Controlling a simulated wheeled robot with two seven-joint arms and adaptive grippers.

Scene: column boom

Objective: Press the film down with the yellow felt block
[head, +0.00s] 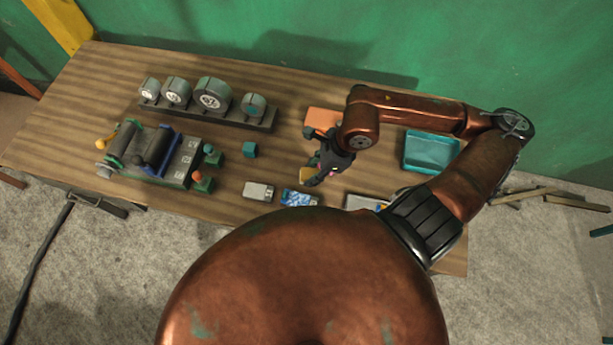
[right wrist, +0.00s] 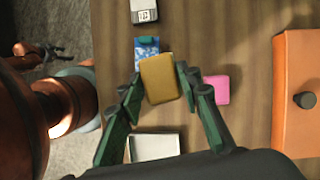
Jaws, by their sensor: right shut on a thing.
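The yellow felt block (right wrist: 160,79) is held between the two fingers of my right gripper (right wrist: 160,82) in the right wrist view. In the head view, the same yellow block (head: 308,174) shows beside my right gripper (head: 316,178), above the table's front part. A blue-and-white patterned piece (head: 299,197), perhaps the film, lies close to the block. It also shows in the right wrist view (right wrist: 147,53), partly behind the block. I cannot tell whether the block touches it. My left gripper is not seen in the head view.
The wooden table (head: 70,150) carries a roller machine (head: 155,155), a rack of rolls (head: 210,105), a grey device (head: 258,191), a teal tray (head: 432,152) and an orange box (head: 322,119). A pink block (right wrist: 217,90) lies right of my fingers. A pale tray (right wrist: 153,147) lies below them.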

